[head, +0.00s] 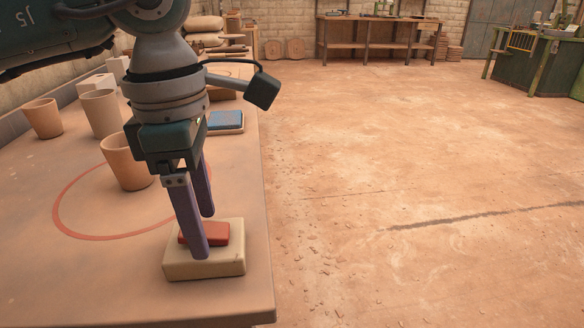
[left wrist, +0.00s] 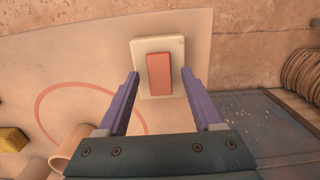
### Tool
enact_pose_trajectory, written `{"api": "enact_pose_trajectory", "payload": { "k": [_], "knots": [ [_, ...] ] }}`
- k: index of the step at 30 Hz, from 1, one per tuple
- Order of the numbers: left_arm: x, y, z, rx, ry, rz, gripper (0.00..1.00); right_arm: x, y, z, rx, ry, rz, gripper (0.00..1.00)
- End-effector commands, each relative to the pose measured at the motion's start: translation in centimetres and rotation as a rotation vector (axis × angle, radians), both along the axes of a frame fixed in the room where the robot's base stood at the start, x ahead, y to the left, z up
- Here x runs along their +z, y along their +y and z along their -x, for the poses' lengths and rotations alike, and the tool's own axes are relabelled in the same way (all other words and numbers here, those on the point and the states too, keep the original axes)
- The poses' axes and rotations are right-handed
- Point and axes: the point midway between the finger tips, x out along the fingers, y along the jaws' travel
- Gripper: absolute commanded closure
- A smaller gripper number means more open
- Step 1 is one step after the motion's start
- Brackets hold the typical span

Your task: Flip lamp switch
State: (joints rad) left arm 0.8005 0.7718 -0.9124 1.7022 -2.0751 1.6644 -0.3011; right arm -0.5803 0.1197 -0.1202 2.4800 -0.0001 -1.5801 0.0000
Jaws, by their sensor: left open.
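The lamp switch is a cream block (head: 182,268) with a red rocker (head: 220,233) on top, near the right edge of the table. In the left wrist view the cream plate (left wrist: 145,48) and red rocker (left wrist: 159,75) lie between and beyond my fingertips. My left gripper (head: 203,237) points down over the switch with its purple fingers apart and nothing between them. The near fingertip hides part of the rocker in the head view; I cannot tell whether it touches. It also shows in the left wrist view (left wrist: 160,75). My right gripper is not in view.
Clay cups (head: 101,113) stand at the left of the table, one inside a red painted ring (head: 75,236). A blue pad (head: 226,119) lies behind my gripper. The table (head: 90,290) ends just right of the switch, with open floor (head: 420,150) beyond.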

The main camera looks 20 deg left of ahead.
Motion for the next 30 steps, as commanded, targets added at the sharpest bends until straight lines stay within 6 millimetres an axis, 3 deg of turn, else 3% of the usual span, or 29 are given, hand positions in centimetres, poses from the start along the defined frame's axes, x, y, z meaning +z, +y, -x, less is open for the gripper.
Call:
{"api": "enact_pose_trajectory", "payload": {
  "k": [9,15,30],
  "knots": [
    [6.0,0.2,0.0,-0.001,-0.006,0.0,0.32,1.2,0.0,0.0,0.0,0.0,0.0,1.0],
    [8.9,0.2,0.1,0.0,-0.002,0.0,0.32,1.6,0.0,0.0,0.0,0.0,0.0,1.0],
    [9.7,0.2,0.1,0.0,-0.001,-0.001,0.32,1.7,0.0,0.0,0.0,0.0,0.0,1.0]
  ]
}}
